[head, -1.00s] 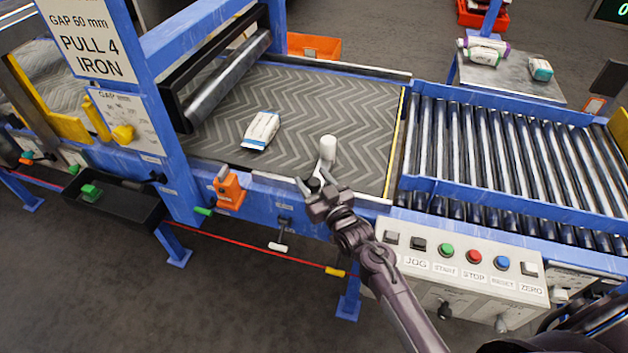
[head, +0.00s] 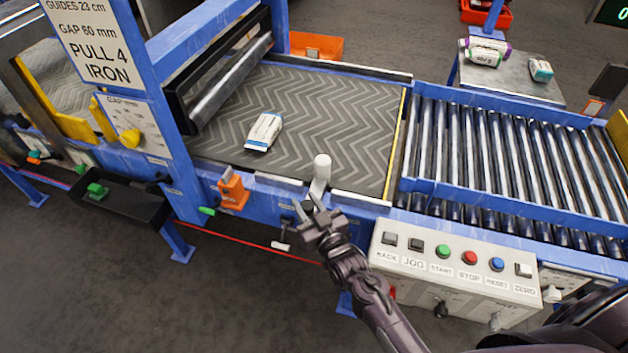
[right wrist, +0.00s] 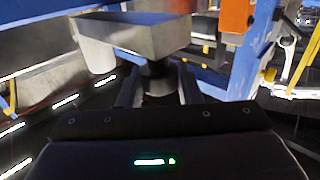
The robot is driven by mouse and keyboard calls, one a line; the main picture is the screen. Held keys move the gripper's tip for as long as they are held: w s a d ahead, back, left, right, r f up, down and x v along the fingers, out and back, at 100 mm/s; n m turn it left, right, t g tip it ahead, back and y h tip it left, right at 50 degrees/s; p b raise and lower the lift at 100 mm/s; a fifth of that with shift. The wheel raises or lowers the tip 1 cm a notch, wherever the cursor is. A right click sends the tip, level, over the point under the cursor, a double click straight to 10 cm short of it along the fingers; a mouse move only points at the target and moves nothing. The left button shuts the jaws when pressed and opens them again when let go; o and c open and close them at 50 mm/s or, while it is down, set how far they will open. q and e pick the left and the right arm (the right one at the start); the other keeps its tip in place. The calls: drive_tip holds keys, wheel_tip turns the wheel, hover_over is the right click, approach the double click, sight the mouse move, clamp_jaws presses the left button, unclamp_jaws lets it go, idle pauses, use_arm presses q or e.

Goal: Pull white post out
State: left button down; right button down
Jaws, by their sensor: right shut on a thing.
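The white post (head: 322,166) stands upright at the near edge of the belt, on a pale bracket (head: 318,190) that reaches out over the side rail. My right gripper (head: 316,212) is at the near end of this bracket, just outside the blue frame. In the right wrist view, its fingers (right wrist: 160,88) are shut on a dark knob (right wrist: 158,72) below a grey metal bracket (right wrist: 135,33). The post itself cannot be made out in that view. My left gripper is not in view.
A white-and-blue sack (head: 264,132) lies on the dark belt (head: 340,110), apart from the post. An orange block (head: 233,192) sits on the frame to the left. A button panel (head: 455,268) is to the right, near my right arm. A roller conveyor (head: 510,160) lies beyond.

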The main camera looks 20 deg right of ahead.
drive_tip(key=s+a, duration=0.2)
drive_tip(key=s, duration=0.1)
drive_tip(key=shift+s+a+f+p, duration=0.15)
drive_tip(key=shift+s+a+p, duration=0.05)
drive_tip(key=shift+p, duration=0.15)
drive_tip(key=c, duration=1.4)
unclamp_jaws()
drive_tip(key=shift+c, duration=0.2)
drive_tip(key=o, duration=0.4)
drive_tip(key=shift+s, duration=0.1)
drive_tip(key=s, duration=0.2)
drive_tip(key=s+d, duration=0.1)
drive_tip(key=s, duration=0.2)
drive_tip(key=s+b, duration=0.1)
drive_tip(key=s, duration=0.1)
drive_tip(key=shift+s+d, duration=0.2)
drive_tip(key=shift+s, duration=0.15)
